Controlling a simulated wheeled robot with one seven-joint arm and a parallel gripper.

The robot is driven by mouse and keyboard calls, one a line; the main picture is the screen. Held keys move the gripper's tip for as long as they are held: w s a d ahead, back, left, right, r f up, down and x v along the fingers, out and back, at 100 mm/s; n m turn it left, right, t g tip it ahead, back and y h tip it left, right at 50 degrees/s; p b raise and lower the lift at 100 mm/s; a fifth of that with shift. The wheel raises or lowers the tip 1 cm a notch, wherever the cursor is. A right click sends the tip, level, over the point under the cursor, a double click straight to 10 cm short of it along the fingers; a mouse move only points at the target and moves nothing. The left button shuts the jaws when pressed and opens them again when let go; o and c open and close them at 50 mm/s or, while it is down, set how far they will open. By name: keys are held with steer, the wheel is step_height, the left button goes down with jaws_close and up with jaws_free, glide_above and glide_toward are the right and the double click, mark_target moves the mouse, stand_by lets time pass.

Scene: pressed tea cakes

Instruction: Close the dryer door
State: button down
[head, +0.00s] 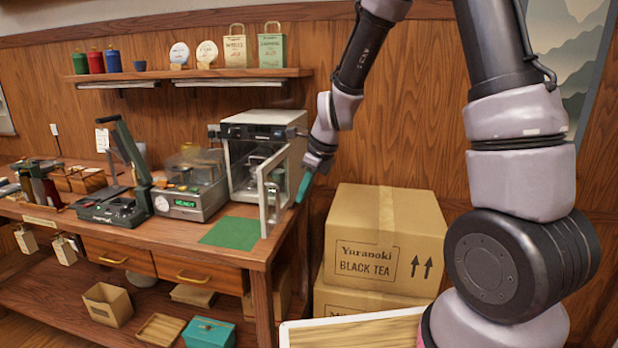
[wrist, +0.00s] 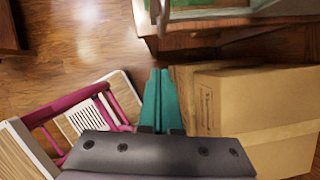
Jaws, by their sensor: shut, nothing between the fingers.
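The dryer (head: 262,128) is a white box with a dark top front panel, standing at the right end of the workbench. Its white-framed glass door (head: 263,208) stands open, swung out toward the bench's front edge, and the inside with its racks shows. My gripper (head: 304,187) has teal fingers pressed together and empty. It is just right of the door, on its outer side, pointing down; whether it touches the door I cannot tell. In the wrist view the shut fingers (wrist: 159,85) point toward the bench edge, where a pale framed part shows at the top.
Cardboard tea boxes (head: 379,240) are stacked on the floor right of the bench. A green mat (head: 231,233) lies on the bench before the dryer, with a scale-like machine (head: 190,195) to its left. A wall shelf (head: 190,74) hangs above.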

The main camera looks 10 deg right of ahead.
steer(key=shift+w+a+f, duration=0.3)
steer(key=shift+w+a, duration=0.1)
steer(key=shift+a, duration=0.3)
steer(key=shift+w+a+f, duration=0.25)
steer(key=shift+w+a, duration=0.2)
steer(key=shift+a, duration=0.2)
steer(key=shift+w+a+f, duration=0.3)
steer(key=shift+w+a, duration=0.1)
steer(key=shift+a, duration=0.3)
